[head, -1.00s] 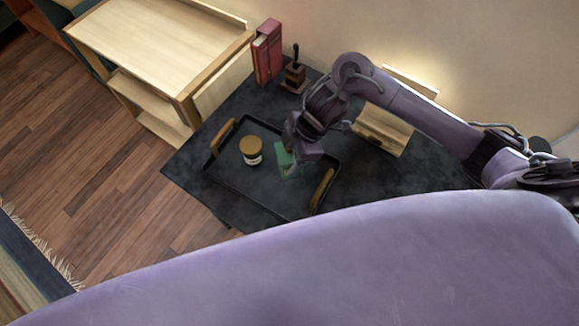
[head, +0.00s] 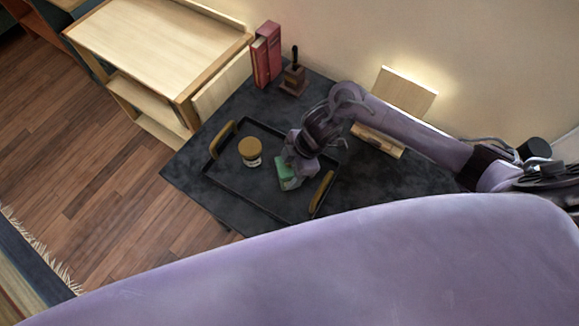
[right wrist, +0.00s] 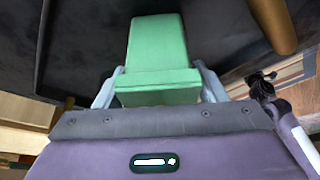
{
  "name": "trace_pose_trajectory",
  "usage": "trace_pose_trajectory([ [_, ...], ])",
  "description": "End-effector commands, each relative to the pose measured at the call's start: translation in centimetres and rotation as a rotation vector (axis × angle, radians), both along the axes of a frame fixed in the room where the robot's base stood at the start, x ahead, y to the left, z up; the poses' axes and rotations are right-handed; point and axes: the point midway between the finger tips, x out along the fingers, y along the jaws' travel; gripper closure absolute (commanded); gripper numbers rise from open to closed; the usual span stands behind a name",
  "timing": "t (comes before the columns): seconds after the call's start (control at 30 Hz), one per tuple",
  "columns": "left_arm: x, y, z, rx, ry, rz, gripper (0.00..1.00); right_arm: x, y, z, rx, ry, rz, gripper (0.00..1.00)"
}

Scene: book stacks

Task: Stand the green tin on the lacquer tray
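The green tin (head: 284,174) is a box shape within the lacquer tray's outline, partly hidden by my right gripper (head: 291,176). In the right wrist view the tin (right wrist: 157,47) sits between the two grey fingers of my right gripper (right wrist: 158,84), which press against its sides. I cannot tell whether its base touches the tray floor. The dark lacquer tray (head: 235,187) has a raised rim and two tan handles (head: 222,139). My left gripper is not in view.
A jar with a mustard lid (head: 250,151) stands on the tray, left of the tin. Red books (head: 267,55) and a stamp-like object (head: 293,77) stand at the back of the dark table (head: 190,163). A wooden stand (head: 378,141) is behind my right arm.

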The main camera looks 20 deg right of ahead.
Motion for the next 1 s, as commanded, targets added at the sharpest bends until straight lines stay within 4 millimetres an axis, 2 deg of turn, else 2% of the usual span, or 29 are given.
trace_pose_trajectory([
  [0.03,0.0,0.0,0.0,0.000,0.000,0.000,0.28,0.0,0.0,0.0,0.000,0.000,0.000,0.29],
  [0.1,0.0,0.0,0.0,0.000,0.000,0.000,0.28,0.0,0.0,0.0,0.000,0.000,0.000,0.21],
  [0.47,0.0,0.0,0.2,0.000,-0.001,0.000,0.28,0.0,-0.1,0.7,0.000,0.000,0.001,0.21],
  [0.57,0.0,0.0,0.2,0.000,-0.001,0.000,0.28,0.1,-0.7,1.9,0.000,-0.004,0.001,0.21],
  [0.8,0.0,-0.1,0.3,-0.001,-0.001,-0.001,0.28,0.0,-2.7,6.7,-0.001,-0.005,0.001,0.21],
  [1.0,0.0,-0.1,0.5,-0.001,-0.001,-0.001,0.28,-0.2,-4.0,10.0,-0.002,-0.002,0.001,0.21],
])
